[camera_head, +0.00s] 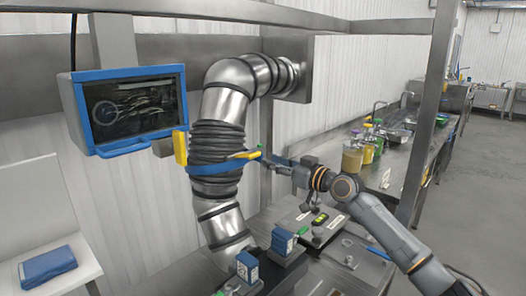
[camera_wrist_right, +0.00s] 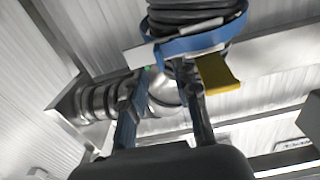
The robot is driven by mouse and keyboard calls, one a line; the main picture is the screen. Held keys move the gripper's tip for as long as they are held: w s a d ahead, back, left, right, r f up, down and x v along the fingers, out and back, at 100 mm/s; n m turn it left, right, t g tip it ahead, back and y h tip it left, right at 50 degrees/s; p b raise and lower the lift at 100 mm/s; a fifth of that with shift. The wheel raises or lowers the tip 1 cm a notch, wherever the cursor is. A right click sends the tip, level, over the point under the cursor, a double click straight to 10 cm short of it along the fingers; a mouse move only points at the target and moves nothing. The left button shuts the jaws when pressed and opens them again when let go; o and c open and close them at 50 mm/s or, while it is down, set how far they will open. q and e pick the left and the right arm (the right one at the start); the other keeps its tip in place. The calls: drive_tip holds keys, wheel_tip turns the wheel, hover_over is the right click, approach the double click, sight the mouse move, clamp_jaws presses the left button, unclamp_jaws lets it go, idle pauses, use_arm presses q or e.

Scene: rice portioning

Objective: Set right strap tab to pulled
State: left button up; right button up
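A blue strap (camera_head: 213,168) runs around the ribbed black section of a bent metal pipe (camera_head: 229,105). A yellow tab (camera_head: 251,154) sits at the strap's right end, and another yellow tab (camera_head: 180,148) is on the left side. My right gripper (camera_head: 268,162) is close to the right tab, coming from the right. In the right wrist view its two fingers (camera_wrist_right: 166,70) are apart, with the strap (camera_wrist_right: 200,40) above them. The yellow tab (camera_wrist_right: 218,75) shows beside the right finger, not clearly between the fingers; contact cannot be told. My left gripper is out of view.
A blue-framed screen (camera_head: 130,108) hangs left of the pipe. Blue box-like parts (camera_head: 283,241) stand on the metal surface below. A counter with several colored-lid containers (camera_head: 352,158) is behind my right arm, near a metal post (camera_head: 430,110). A blue item (camera_head: 47,264) lies at lower left.

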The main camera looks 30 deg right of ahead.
drive_tip(key=p+x, duration=0.1)
drive_tip(key=x, duration=0.3)
drive_tip(key=shift+w, duration=0.25)
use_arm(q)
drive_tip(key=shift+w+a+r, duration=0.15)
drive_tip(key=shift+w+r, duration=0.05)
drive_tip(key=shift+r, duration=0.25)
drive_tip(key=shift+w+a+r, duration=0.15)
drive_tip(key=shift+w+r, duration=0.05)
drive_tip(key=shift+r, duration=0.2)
use_arm(e)
clamp_jaws()
